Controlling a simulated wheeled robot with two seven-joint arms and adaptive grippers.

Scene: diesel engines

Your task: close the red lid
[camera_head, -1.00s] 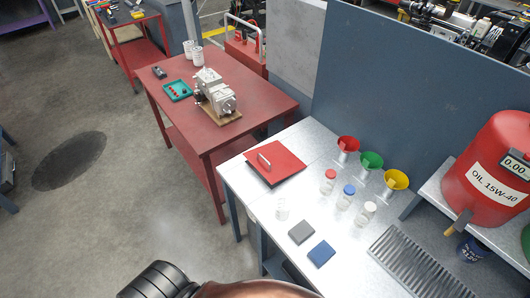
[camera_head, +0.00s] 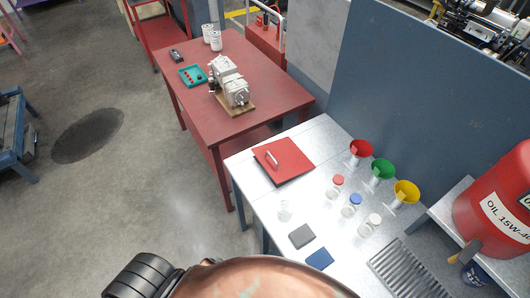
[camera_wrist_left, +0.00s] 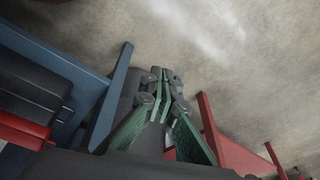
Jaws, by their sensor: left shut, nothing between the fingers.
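The red lid (camera_head: 283,159) is a flat square panel with a pale bar handle (camera_head: 271,160). It lies at the far left corner of the metal table in the head view and looks nearly flat; I cannot tell whether it is fully down. My left gripper (camera_wrist_left: 163,76) shows in the left wrist view with its fingertips together and nothing between them. It is over the floor beside table legs, and the lid is not in that view. My right gripper is not in view.
The metal table (camera_head: 262,199) holds red, green (camera_head: 382,169) and yellow funnels, capped jars (camera_head: 352,205), a clear glass and grey and blue pads. A red oil drum (camera_head: 495,205) stands at right. A red table (camera_head: 250,123) carries a grey machine part. Floor at left is open.

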